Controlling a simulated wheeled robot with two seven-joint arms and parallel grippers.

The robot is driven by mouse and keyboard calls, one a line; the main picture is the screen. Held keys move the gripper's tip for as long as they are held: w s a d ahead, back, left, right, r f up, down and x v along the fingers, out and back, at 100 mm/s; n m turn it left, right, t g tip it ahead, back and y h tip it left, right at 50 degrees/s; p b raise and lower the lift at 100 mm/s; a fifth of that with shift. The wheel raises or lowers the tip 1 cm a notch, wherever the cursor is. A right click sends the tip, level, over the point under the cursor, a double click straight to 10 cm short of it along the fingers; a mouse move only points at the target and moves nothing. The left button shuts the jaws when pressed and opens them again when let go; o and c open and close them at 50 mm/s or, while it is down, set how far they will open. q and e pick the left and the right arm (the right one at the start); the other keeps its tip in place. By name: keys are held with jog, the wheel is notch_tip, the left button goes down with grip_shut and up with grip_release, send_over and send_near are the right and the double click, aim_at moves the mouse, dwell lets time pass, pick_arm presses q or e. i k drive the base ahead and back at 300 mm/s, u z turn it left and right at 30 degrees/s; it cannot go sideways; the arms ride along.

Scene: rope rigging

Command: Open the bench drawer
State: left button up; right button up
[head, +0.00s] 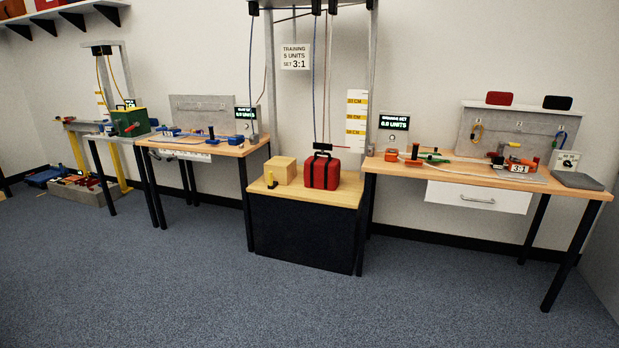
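A white drawer (450,194) hangs under the wooden bench (560,187) on the right side of the head view. Its front looks flush under the bench top, so it appears shut. A grey bar handle (477,199) runs across its front. Another pale front (180,154) shows under the bench further left; I cannot tell whether it is a drawer. Neither of my grippers is in view.
Tools and small parts lie on the right bench, with a grey pegboard (480,128) behind. A low stand (330,196) left of it carries a red case (334,172) and a yellow box (280,171). The carpet (400,300) in front is clear.

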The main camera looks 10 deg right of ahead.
aim_at(437, 192)
jog(key=z, duration=0.1)
jog(key=i, duration=1.6)
jog(key=z, duration=0.55)
